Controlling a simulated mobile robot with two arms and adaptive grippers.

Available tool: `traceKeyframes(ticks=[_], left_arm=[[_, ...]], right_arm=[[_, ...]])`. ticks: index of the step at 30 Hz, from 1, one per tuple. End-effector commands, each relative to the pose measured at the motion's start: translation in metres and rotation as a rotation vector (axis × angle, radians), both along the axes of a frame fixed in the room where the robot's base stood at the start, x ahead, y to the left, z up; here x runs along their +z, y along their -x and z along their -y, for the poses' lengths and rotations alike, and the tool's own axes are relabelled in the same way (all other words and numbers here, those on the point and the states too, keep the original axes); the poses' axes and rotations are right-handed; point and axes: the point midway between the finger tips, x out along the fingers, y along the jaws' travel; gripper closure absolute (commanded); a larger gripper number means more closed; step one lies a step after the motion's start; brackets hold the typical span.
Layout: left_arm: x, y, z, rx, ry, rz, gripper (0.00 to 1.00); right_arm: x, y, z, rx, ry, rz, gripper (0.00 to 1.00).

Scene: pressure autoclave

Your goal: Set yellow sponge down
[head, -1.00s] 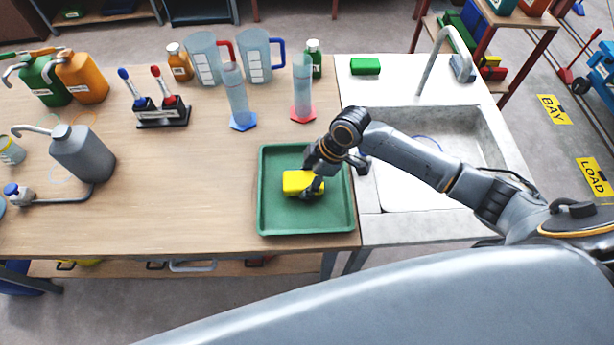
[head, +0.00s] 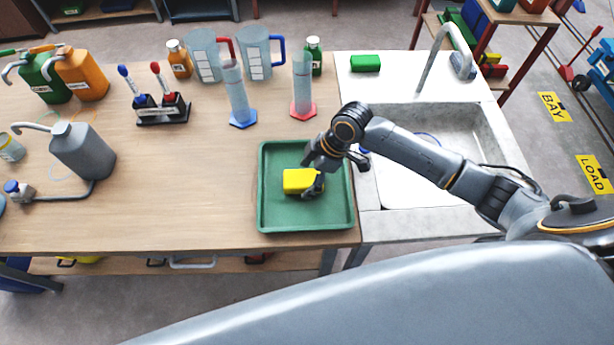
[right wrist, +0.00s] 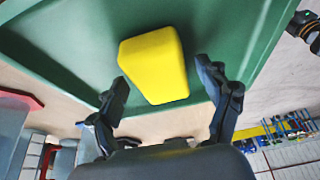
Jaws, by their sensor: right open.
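The yellow sponge (head: 299,181) lies in the green tray (head: 280,217) on the wooden table, near the tray's middle. It also shows in the right wrist view (right wrist: 155,66), with the green tray surface (right wrist: 75,45) around it. My right gripper (head: 312,176) is over the tray at the sponge's right side. In the right wrist view the right gripper (right wrist: 168,88) is open, with one finger on each side of the sponge's near end and gaps beside it. My left gripper is not in view.
A sink (head: 450,145) with a tap adjoins the table to the right. A green sponge (head: 365,63) lies on the counter behind it. Measuring cylinders with a blue base (head: 238,100) and a red base (head: 303,85) stand behind the tray.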

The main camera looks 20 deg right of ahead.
Motion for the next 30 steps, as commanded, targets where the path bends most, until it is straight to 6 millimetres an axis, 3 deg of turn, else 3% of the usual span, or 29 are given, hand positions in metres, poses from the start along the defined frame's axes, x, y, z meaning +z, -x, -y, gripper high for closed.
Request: traceKeyframes(ticks=[15, 21, 30], left_arm=[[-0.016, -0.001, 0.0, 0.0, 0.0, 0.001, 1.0], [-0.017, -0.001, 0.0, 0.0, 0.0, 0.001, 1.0], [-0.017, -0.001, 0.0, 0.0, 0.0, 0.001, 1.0]], right_arm=[[0.091, 0.01, 0.037, 0.0, 0.001, 0.002, 0.22], [0.103, 0.012, 0.042, 0.0, 0.0, 0.0, 0.22], [0.104, 0.012, 0.042, 0.0, 0.0, -0.001, 0.22]])
